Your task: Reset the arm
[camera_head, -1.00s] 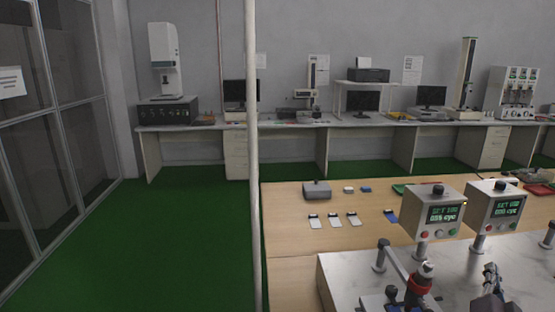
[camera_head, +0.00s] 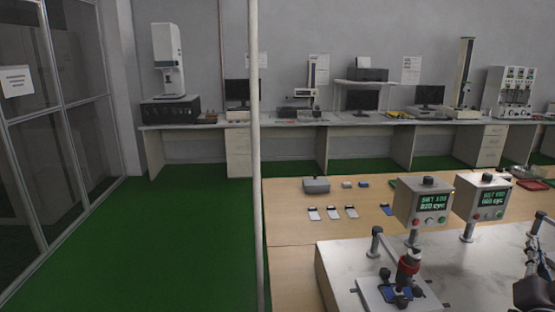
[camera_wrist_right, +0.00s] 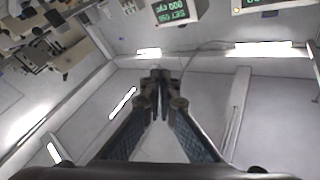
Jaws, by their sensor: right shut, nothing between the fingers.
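A test rig's swing arm (camera_head: 390,248) reaches from a grey post to a dark plunger with a red collar (camera_head: 409,262). The plunger stands over a small blue and black piece on a fixture plate (camera_head: 372,294), on a white-topped bench. Part of a second rig's arm (camera_head: 546,218) shows at the right edge. My right gripper (camera_head: 536,240) is at the right edge, apart from the first rig and close to the second arm; contact cannot be told. In the wrist view its fingers (camera_wrist_right: 160,82) meet at the tips, shut and empty. My left gripper is out of view.
Two counter boxes (camera_head: 422,203) (camera_head: 481,199) with green displays stand on posts behind the rigs. A wooden table (camera_head: 290,238) holds a grey box (camera_head: 316,185) and several small flat pieces. Green floor is clear at left; a thin pole (camera_head: 256,160) stands in front.

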